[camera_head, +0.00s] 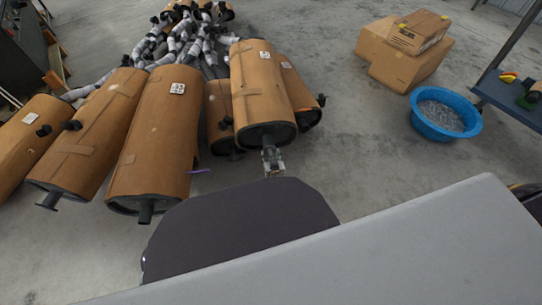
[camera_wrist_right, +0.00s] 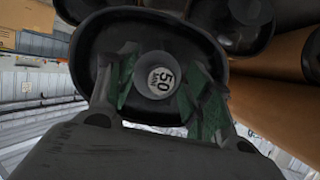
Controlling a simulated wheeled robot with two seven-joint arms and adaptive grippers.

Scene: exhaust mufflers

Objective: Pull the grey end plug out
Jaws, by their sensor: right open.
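The grey end plug (camera_wrist_right: 157,75), a round cap marked "50", sits at the end of a muffler, in the middle of its dark end face (camera_wrist_right: 95,50) in the right wrist view. My right gripper (camera_wrist_right: 165,92) is open, with one green-padded finger on each side of the plug. I cannot tell whether the pads touch it. My left gripper is not in view.
Other brown-wrapped mufflers (camera_head: 155,125) lie close on the left, and one (camera_head: 299,92) touches or nearly touches on the right. Grey-wrapped pipes (camera_head: 183,40) lie behind. A blue tub (camera_head: 432,131) and cardboard boxes (camera_head: 405,60) stand right. The floor between is clear.

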